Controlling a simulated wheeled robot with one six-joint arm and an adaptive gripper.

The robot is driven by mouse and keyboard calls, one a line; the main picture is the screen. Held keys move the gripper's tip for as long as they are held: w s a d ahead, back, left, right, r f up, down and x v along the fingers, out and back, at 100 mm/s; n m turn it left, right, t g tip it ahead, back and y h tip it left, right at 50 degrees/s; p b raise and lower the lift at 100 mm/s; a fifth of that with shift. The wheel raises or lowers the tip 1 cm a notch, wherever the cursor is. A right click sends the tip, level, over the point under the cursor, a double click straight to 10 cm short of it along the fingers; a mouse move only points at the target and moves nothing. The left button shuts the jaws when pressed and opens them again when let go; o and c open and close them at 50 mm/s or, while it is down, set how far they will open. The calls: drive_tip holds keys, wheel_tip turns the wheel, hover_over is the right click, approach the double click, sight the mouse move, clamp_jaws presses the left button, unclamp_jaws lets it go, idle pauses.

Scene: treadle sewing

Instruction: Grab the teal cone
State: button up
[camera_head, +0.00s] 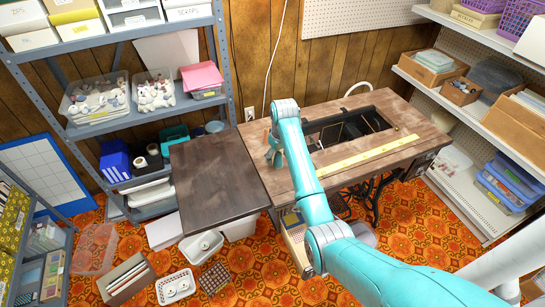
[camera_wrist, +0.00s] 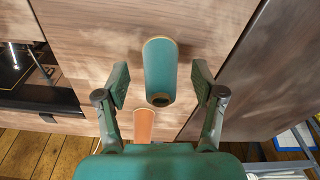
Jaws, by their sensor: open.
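The teal cone (camera_wrist: 160,68) is in the wrist view, on the brown wooden sewing table (camera_wrist: 90,35). Its dark hollow end faces my gripper. My gripper (camera_wrist: 161,82) is open, with one finger on each side of the cone and gaps showing on both sides. An orange cone (camera_wrist: 144,124) lies close by, nearer my palm and partly hidden by it. In the head view my gripper (camera_head: 274,153) is over the left part of the table (camera_head: 360,160), and I cannot make out the cones there.
The table has a dark rectangular opening (camera_head: 345,128) and a yellow ruler (camera_head: 367,152) to the right of my gripper. A dark wooden leaf (camera_head: 215,185) adjoins on the left. Shelves with bins (camera_head: 95,105) stand at left, more shelves (camera_head: 490,130) at right. Boxes and baskets (camera_head: 175,287) are on the floor.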

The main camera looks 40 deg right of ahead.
drive_tip(key=shift+f, duration=0.25)
drive_tip(key=c, duration=1.2)
